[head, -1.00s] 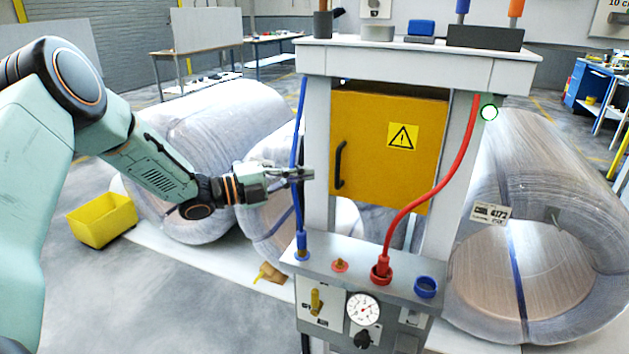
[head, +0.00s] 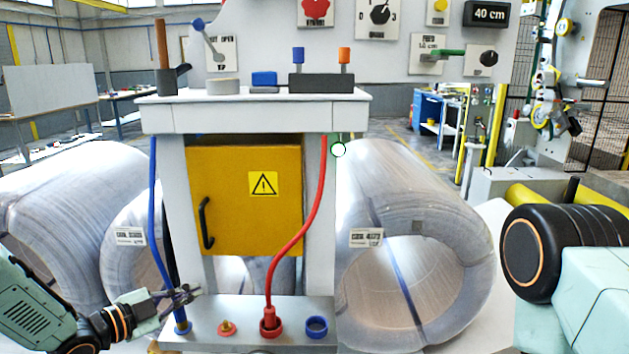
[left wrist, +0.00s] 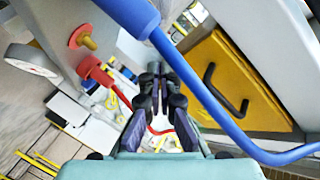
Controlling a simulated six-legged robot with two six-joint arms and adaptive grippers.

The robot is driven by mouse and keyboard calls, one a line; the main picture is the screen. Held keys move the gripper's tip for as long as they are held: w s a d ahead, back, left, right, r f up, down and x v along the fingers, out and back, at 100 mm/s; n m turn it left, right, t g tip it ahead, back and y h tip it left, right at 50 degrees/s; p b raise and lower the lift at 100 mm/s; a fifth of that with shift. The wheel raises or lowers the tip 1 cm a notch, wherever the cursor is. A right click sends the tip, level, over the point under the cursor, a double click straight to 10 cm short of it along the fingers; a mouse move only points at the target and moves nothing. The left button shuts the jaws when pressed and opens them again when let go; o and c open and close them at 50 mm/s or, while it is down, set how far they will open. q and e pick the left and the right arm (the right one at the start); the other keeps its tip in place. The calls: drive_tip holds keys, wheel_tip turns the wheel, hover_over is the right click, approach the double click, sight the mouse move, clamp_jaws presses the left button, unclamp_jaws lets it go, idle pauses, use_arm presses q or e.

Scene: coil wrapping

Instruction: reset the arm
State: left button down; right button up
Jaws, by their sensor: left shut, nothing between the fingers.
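My left arm comes in at the lower left of the head view. Its gripper (head: 184,294) is shut and empty, close to the lower end of the blue hose (head: 153,220) by the console panel (head: 250,308). In the left wrist view the gripper (left wrist: 158,75) shows with its fingers together, and the blue hose (left wrist: 192,82) runs close by across the upper right. My right arm's dark joint and pale green link show at the right edge of the head view. The right gripper is out of view.
A yellow cabinet (head: 240,220) with a black handle stands behind the console. A red hose (head: 316,200) runs down to a red socket. A shelf (head: 250,115) above holds small items.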

use_arm(q)
drive_tip(key=s+d+f+n, duration=0.1)
drive_tip(key=s+f, duration=0.1)
drive_tip(key=f, duration=0.1)
drive_tip(key=s+d+f+n+g+y, duration=0.1)
drive_tip(key=s+d+f+n, duration=0.1)
drive_tip(key=s+d+f+n+g+y, duration=0.1)
drive_tip(key=s+f+n, duration=0.1)
drive_tip(key=f, duration=0.1)
drive_tip(key=shift+s+d+f, duration=0.2)
drive_tip(key=shift+f, duration=0.1)
drive_tip(key=s+d+f+n+g+y, duration=0.2)
drive_tip(key=s+f+n+g+y, duration=0.3)
drive_tip(key=s+f, duration=0.6)
drive_tip(key=s+a+f+n+g+y, duration=0.2)
drive_tip(key=s+n+g, duration=0.45)
drive_tip(key=s, duration=1.95)
drive_tip(key=shift+t, duration=0.25)
drive_tip(key=f+b, duration=0.1)
drive_tip(key=b, duration=0.1)
drive_tip(key=f+b, duration=0.2)
drive_tip(key=w+f+b, duration=0.1)
drive_tip(key=f+b, duration=0.1)
drive_tip(key=shift+f+b, duration=0.25)
drive_tip(key=shift+b, duration=0.05)
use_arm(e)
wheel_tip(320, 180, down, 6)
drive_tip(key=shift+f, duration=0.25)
